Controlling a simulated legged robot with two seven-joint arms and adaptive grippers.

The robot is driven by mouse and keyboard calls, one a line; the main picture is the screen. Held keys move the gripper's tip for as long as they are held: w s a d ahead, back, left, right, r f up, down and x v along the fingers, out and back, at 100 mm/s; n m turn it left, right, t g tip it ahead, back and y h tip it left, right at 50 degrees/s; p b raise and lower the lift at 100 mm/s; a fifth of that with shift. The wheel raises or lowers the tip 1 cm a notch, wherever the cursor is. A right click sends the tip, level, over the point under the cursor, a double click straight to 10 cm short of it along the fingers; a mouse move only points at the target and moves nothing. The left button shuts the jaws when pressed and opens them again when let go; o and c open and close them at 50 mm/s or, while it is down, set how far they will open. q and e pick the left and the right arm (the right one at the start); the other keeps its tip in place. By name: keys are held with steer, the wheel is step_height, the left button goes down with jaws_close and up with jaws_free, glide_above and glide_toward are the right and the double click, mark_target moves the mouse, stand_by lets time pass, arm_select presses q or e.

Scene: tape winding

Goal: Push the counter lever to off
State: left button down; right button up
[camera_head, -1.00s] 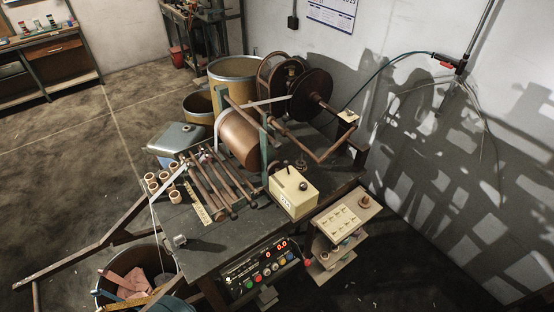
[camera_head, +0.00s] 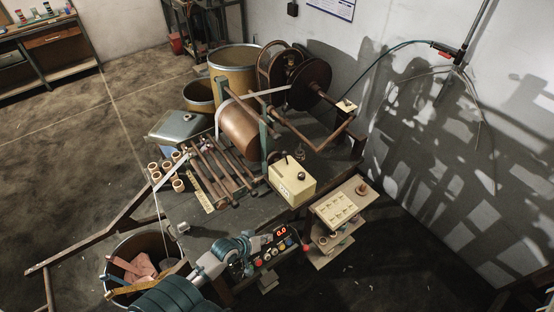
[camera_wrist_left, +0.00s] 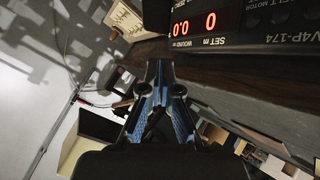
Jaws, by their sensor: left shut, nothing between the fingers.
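A cream box (camera_head: 292,182) with a dark round knob (camera_head: 301,176) on top stands at the table's front right edge. A thin dark lever-like part shows at its back; I cannot tell its position. Below it, on the table's front, is the control panel (camera_head: 281,232) with red digits, lights and buttons. The panel's display (camera_wrist_left: 195,24) fills the top of the left wrist view, marked WOUND and SET. My left gripper (camera_head: 266,240) is just in front of the panel, below the cream box. In the left wrist view its fingers (camera_wrist_left: 160,68) are shut and empty.
The winding table (camera_head: 225,225) carries a copper-coloured drum (camera_head: 239,131), rods and several small rolls. A small shelf (camera_head: 340,204) stands right of the cream box. A bin of scraps (camera_head: 115,268) is at the lower left. A wall (camera_head: 440,150) closes the right.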

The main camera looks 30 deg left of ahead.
arm_select(q)
steer(key=w+a+r+n+t, duration=0.2)
steer(key=w+a+r+n, duration=0.1)
steer(key=r, duration=0.5)
steer(key=w+a+r+n+t, duration=0.2)
steer(key=w+a+r+t, duration=0.1)
steer(key=r, duration=0.5)
steer(key=w+a+r+n+t+h, duration=0.1)
steer(key=w+a+r+n+t, duration=0.2)
steer(key=r, duration=0.5)
steer(key=shift+w+a+r+n, duration=0.3)
steer(key=shift+w+a+r, duration=0.1)
steer(key=shift+a, duration=0.1)
arm_select(e)
steer(key=shift+a+r, duration=0.25)
steer(key=shift+a, duration=0.15)
steer(key=shift+d, duration=0.25)
arm_select(q)
steer(key=p+x, duration=0.2)
steer(key=x, duration=0.8)
steer(key=shift+d, duration=0.15)
arm_select(e)
step_height(320, 180, up, 2)
steer(key=shift+w+a, duration=0.1)
steer(key=shift+a, duration=0.05)
arm_select(q)
steer(key=shift+f, duration=0.1)
arm_select(e)
steer(key=shift+f, duration=0.1)
